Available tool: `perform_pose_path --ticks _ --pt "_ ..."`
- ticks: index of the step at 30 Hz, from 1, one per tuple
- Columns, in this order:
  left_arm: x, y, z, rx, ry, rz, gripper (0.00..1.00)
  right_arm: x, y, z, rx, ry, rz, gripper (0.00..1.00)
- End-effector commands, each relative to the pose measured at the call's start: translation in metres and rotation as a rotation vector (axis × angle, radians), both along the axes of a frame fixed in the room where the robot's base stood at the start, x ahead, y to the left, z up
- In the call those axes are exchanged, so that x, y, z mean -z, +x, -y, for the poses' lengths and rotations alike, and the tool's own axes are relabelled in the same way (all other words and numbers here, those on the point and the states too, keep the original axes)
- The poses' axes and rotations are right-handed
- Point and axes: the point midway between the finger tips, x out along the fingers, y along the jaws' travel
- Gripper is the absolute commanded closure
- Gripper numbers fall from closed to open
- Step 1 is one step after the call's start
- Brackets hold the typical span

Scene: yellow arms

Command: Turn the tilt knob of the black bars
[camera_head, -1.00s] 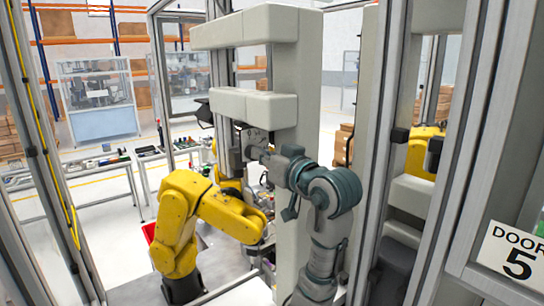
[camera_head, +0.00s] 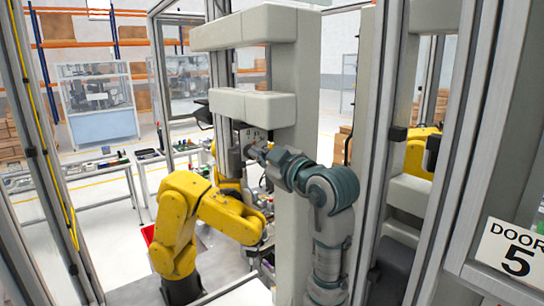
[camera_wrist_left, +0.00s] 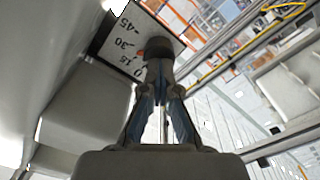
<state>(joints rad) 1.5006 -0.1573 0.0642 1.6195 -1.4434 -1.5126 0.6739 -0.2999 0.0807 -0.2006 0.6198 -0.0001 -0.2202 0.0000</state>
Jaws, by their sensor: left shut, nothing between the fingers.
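A dark round knob (camera_wrist_left: 158,47) sits on a pale dial plate (camera_wrist_left: 125,40) marked 0, 15, 30 and 45 in the left wrist view. My left gripper (camera_wrist_left: 159,66) is shut with nothing between its fingers, and its tips are at the knob; I cannot tell whether they touch it. In the head view, my left gripper (camera_head: 255,150) is at the plate (camera_head: 254,135) on the grey machine column, and the knob is too small to make out there. I cannot make out the black bars clearly. My right gripper does not show.
A yellow robot arm (camera_head: 178,225) stands just left of my arm. A grey machine column (camera_head: 297,100) with a protruding block (camera_head: 252,106) is close behind my gripper.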

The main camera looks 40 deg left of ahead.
Motion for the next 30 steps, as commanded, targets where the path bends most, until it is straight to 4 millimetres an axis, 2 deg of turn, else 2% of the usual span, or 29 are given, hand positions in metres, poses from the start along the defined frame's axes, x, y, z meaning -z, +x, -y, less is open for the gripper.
perform_pose_path --ticks 1,12,28,29,30 --pt "-0.0014 0.0017 -0.0054 0.000 -0.005 0.029 1.00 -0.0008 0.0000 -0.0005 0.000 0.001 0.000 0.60" --pt "-0.0014 0.0019 -0.0055 0.003 -0.043 0.167 1.00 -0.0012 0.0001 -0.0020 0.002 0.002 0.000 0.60" --pt "-0.0013 0.0021 -0.0055 0.003 -0.049 0.186 1.00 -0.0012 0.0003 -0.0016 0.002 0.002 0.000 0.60" --pt "-0.0013 0.0021 -0.0055 0.002 -0.049 0.186 0.94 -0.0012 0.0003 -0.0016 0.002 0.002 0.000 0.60" --pt "-0.0011 0.0020 -0.0055 0.002 -0.049 0.185 0.84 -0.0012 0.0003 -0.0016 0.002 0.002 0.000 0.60"
